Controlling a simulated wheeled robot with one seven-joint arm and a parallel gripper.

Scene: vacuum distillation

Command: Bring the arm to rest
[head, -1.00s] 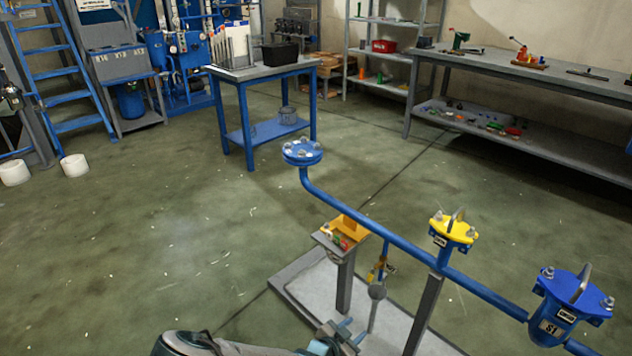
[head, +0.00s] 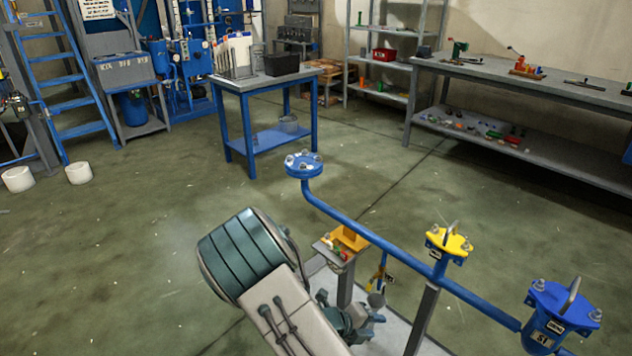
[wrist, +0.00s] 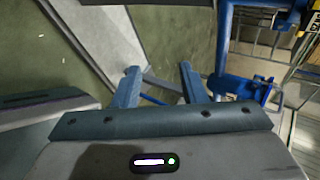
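My arm (head: 270,275) is raised and bent in the lower middle of the head view, in front of the blue pipe rig (head: 385,250). My gripper (head: 368,318) is low beside the rig's grey post, partly hidden by my own arm. In the wrist view its two fingers (wrist: 158,82) stand apart with nothing between them. A blue metal part (wrist: 238,88) shows to the right of the fingers in the wrist view. I cannot tell how far it is from them.
The rig carries a blue flange (head: 304,165), a yellow flanged cap (head: 449,242) and a blue pot (head: 560,312). A blue table (head: 245,84) stands behind, and a grey workbench (head: 530,75) is at the back right.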

